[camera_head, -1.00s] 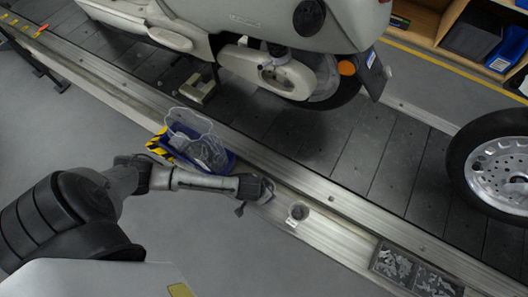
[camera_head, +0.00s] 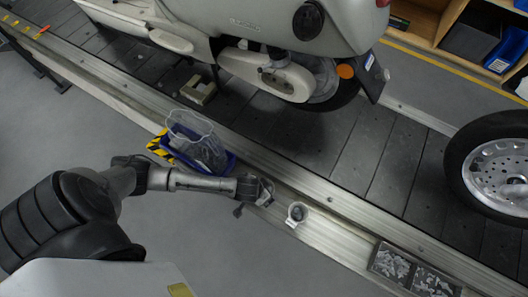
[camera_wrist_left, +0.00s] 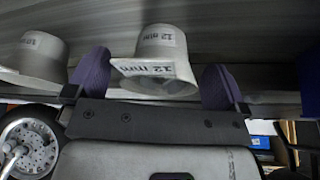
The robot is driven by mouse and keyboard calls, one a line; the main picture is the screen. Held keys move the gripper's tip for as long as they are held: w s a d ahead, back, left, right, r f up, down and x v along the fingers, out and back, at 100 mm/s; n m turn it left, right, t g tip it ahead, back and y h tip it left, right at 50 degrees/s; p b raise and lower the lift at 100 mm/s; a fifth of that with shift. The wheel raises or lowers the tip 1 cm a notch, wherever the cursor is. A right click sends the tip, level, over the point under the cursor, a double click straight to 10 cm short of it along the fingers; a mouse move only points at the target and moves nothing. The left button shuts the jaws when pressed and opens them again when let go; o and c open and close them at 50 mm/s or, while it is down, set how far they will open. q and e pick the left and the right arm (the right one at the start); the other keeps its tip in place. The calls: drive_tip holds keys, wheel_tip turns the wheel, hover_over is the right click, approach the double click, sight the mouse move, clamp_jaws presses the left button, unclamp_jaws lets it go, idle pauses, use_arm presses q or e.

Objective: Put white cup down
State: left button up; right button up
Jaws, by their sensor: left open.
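A white cup (camera_wrist_left: 162,47) with a "12 mm" label is between the two fingers of my left gripper (camera_wrist_left: 155,80) in the left wrist view. The dark purple fingers are spread, with a gap to the cup on each side. In the head view my left gripper (camera_head: 262,192) is at the metal ledge, and the cup there is mostly hidden by it. A second white cup (camera_wrist_left: 33,56), also labelled, stands beside it; it shows in the head view (camera_head: 297,213) on the ledge, right of the gripper. My right gripper is out of view.
A blue bin (camera_head: 228,166) with a clear bag stands on the ledge left of my gripper. Trays of small metal parts (camera_head: 390,262) sit further right. A scooter body (camera_head: 270,30) and a wheel (camera_head: 495,175) are on the slat conveyor (camera_head: 350,160) behind.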

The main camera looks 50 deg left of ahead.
use_arm(q)
drive_tip(key=p+v, duration=0.5)
drive_tip(key=v, duration=0.5)
drive_tip(key=shift+s+r, duration=0.1)
drive_tip(key=shift+r, duration=0.1)
drive_tip(key=s+d+r+m, duration=0.1)
drive_tip(key=s+d+r, duration=0.35)
drive_tip(key=r, duration=0.25)
drive_tip(key=s+a+r, duration=0.3)
drive_tip(key=s+r, duration=0.1)
drive_tip(key=s, duration=0.1)
drive_tip(key=shift+g, duration=0.4)
drive_tip(key=shift+a+r, duration=0.15)
